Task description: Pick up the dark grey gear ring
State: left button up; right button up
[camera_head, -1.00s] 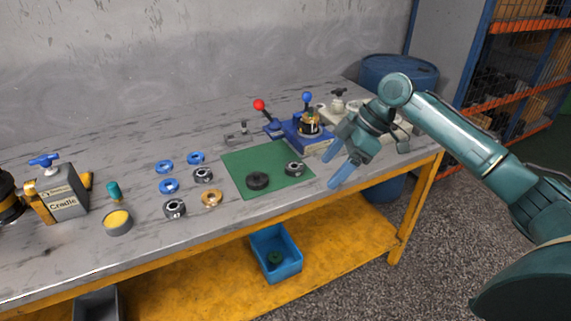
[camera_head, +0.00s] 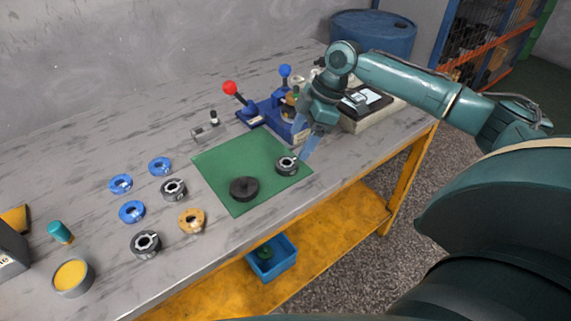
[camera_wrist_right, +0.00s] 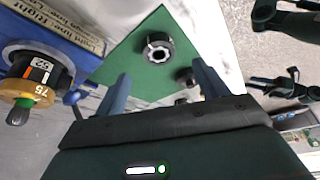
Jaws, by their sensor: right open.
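A dark grey ring with a toothed hole (camera_head: 288,165) lies flat near the right corner of the green mat (camera_head: 222,160). It also shows in the right wrist view (camera_wrist_right: 158,49), ahead of the fingers. A darker, black disc with a raised centre (camera_head: 244,189) lies on the mat to its left. My right gripper (camera_head: 309,147) is above the mat's right edge, just beside the grey ring in the head view. Its two fingers are spread in the right wrist view (camera_wrist_right: 163,88), with nothing between them. My left gripper is not in view.
A blue fixture with red and blue knobs (camera_head: 282,118) stands behind the mat. Blue rings (camera_head: 132,211), grey rings (camera_head: 174,189) and an orange ring (camera_head: 191,221) lie left of it. A grey device (camera_head: 365,106) stands right of my gripper. The table's front edge is close.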

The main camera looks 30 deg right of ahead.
aim_at(289, 158)
jog(key=x, duration=0.7)
jog(key=shift+w+a, duration=0.1)
jog(key=shift+w, duration=0.05)
jog(key=shift+c, duration=0.4)
jog(key=c, duration=1.2)
